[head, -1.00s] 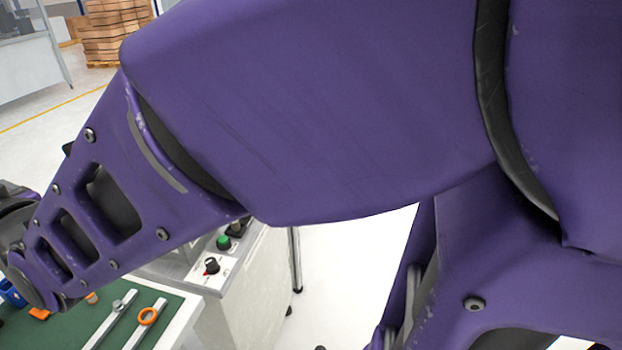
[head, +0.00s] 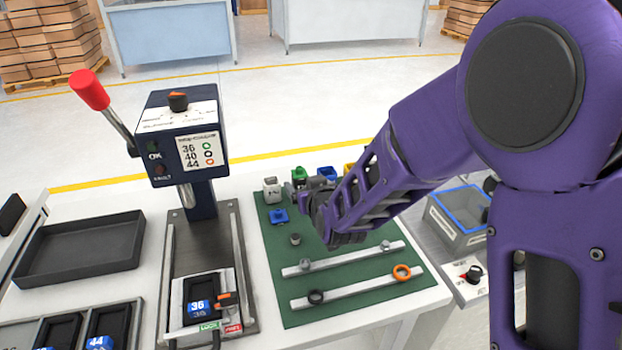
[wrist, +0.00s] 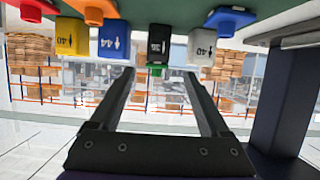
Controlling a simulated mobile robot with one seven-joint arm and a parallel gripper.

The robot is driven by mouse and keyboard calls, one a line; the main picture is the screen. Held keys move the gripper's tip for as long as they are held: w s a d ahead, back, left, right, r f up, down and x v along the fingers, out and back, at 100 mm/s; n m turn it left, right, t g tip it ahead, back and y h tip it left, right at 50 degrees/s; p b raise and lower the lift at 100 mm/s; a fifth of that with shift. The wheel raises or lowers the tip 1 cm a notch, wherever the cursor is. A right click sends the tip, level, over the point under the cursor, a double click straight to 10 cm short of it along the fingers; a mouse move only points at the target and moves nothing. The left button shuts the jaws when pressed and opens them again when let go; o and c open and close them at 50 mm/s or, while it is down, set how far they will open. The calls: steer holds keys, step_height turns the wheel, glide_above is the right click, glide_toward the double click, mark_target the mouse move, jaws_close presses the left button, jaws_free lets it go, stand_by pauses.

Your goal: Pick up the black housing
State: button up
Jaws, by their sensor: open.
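A black housing (wrist: 159,42) with a green top (wrist: 157,70) stands in a row, upside down in the wrist view, between a blue housing (wrist: 113,40) and a light grey one (wrist: 201,45). In the head view its green top (head: 299,174) shows at the back of the green mat (head: 270,235); its body is small there. My gripper (wrist: 158,76) is open and empty, its two fingers pointing toward the black housing with one on either side of it in the picture. In the head view, my gripper is dark and partly hidden by my arm, over the mat.
A yellow housing (wrist: 70,38) stands beyond the blue one. Two rails with rings cross the mat's front. A press (head: 185,140) and an empty dark tray (head: 82,250) stand left; a grey bin (head: 455,230) stands right.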

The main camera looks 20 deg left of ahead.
mark_target(302, 178)
steer(key=x, duration=0.5)
steer(key=shift+w+f, duration=0.15)
steer(key=shift+w, duration=0.2)
jaws_close()
